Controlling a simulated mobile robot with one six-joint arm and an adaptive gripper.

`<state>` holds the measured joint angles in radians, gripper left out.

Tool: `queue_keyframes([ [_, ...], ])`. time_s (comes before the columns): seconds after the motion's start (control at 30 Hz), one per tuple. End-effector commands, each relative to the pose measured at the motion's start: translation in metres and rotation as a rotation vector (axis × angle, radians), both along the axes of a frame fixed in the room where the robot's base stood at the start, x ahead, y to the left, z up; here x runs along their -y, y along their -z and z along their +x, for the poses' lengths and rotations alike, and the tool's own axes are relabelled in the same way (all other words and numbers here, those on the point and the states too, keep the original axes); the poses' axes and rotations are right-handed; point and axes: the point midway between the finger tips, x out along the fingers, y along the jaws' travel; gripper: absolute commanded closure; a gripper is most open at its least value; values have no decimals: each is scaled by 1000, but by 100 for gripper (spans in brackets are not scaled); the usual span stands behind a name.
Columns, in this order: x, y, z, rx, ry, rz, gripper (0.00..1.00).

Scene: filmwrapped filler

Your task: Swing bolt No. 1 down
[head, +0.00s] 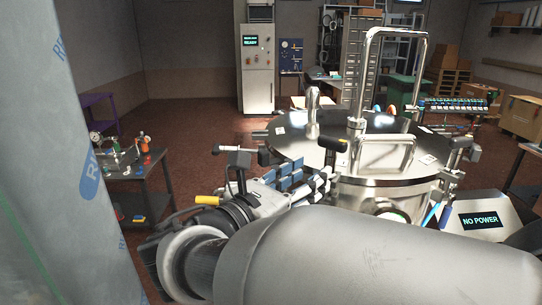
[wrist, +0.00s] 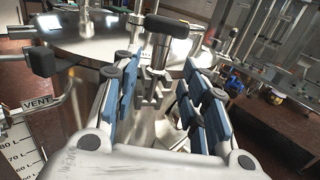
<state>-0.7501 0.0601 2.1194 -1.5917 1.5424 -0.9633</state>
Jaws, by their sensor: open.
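The steel vessel's round lid (head: 300,145) carries several swing bolts with black handles around its rim. A swing bolt (wrist: 158,50) with a black handle stands upright between my gripper's fingers in the wrist view; I cannot read a number on it. My gripper (head: 318,180) is at the near left side of the vessel. In the wrist view my gripper (wrist: 160,72) is open, with blue pads on either side of the bolt, and contact is not clear. Another black handle (wrist: 40,60) shows left of my fingers. My arm hides part of the vessel's front.
A film-wrapped column (head: 55,150) fills the left edge. A dark cart (head: 150,185) with fittings stands to the left. A "NO POWER" panel (head: 482,221) is at right. A "VENT" fitting (wrist: 38,104) lies left of my gripper. Open floor (head: 190,125) lies behind the cart.

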Motion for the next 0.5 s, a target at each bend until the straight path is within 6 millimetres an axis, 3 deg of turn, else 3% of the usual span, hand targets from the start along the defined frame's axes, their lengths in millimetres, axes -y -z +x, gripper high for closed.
queue_keyframes([
  [0.2, 35, 0, 33, 0, 5, 1, 60],
  [0.5, 59, 0, 58, 0, 1, 1, 60],
])
